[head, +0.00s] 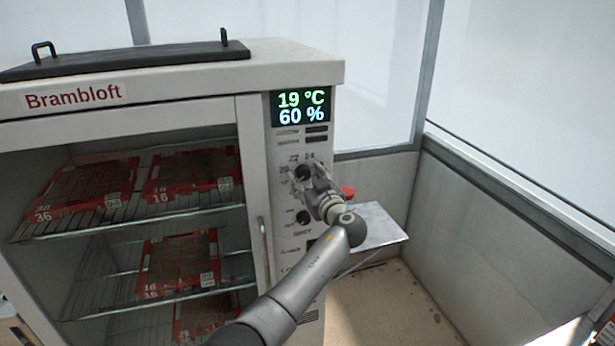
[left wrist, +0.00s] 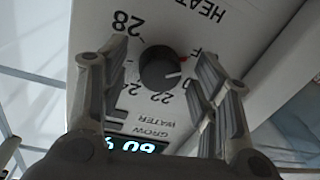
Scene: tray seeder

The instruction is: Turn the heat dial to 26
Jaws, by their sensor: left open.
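The heat dial (left wrist: 158,68) is a round black knob on the cabinet's light control panel. In the left wrist view its white mark points toward the 20, near the red mark by the partly hidden OFF label. The 22, 24 and 28 show around it; the 26 is hidden behind a finger. In the head view the dial (head: 303,172) is partly covered by my left gripper (head: 312,182). In the left wrist view my left gripper (left wrist: 160,85) is open, one finger on each side of the dial, with gaps to it. The display (head: 301,106) reads 19 °C and 60 %.
A second black knob (head: 303,217) sits lower on the panel. The cabinet (head: 180,98) holds red trays on wire racks behind its door. A grey shelf (head: 378,226) and a red round thing (head: 347,192) are right of the panel. A wall stands farther right.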

